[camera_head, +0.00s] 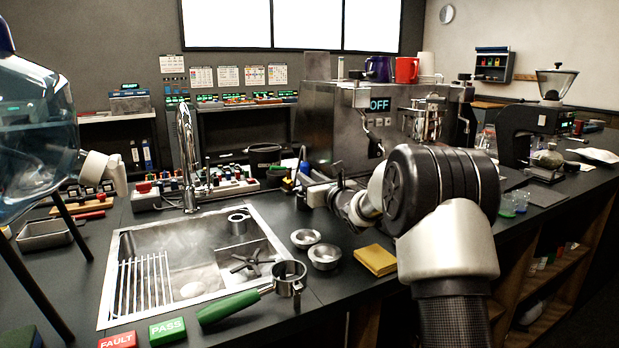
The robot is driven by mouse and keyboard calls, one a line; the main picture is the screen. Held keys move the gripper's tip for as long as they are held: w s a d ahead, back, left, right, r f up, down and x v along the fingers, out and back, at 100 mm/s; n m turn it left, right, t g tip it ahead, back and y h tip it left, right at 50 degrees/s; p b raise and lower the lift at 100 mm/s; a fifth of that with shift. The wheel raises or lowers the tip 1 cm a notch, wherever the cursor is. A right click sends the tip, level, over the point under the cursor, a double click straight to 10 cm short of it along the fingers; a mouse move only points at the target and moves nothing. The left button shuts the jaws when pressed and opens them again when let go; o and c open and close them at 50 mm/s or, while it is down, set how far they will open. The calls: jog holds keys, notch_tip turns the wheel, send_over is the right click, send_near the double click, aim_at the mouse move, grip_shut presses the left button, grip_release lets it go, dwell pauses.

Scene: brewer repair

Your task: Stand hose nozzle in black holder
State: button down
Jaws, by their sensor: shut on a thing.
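My gripper (318,192) is at the middle of the counter in the head view, in front of the coffee machine, reaching away and to the left. It is shut on the hose nozzle, a small slim piece with blue on it (304,168) that rises at the fingers. The nozzle is small here and partly hidden by the gripper. A small dark upright shape (301,200) just left of the fingers looks like the black holder. I cannot tell whether the nozzle is inside it, touching it or apart from it.
The steel sink (190,262) with its tap (187,150) lies to the left. Two metal cups (324,256), a yellow cloth (375,260) and a green-handled portafilter (250,297) lie in front. The coffee machine (325,115) stands close behind.

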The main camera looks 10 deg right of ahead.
dwell(0.3)
jog(key=c, duration=0.9)
grip_release()
jog(key=shift+f, duration=0.1)
jog(key=shift+r+p, duration=0.65)
jog(key=shift+r, duration=2.9)
